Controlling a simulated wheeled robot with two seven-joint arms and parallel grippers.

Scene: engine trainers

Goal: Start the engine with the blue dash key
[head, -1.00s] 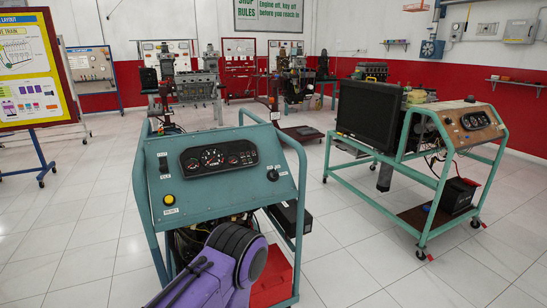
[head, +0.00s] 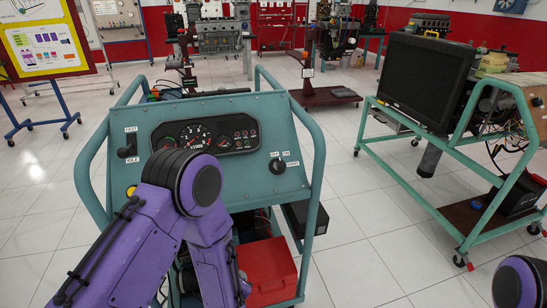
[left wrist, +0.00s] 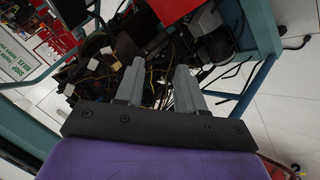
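The blue-green dash panel (head: 240,178) stands on its tube frame straight ahead, with a round gauge cluster (head: 205,140). The black key switch (head: 277,165) is at the panel's right side, beside OFF, ON and START labels. It is uncovered, and its knob's exact angle is too small to tell. My purple left arm covers the panel's lower left in the head view, and its gripper is hidden there. In the left wrist view my left gripper (left wrist: 161,67) has its grey fingers apart and nothing between them, over dark engine parts and wires. My right gripper is out of view.
A FAST/IDLE lever (head: 128,145) is at the panel's left, and a yellow button (head: 131,191) is partly behind my arm. A red box (head: 266,270) sits low in the frame. A second green-framed trainer (head: 440,140) stands right, with clear tiled floor between.

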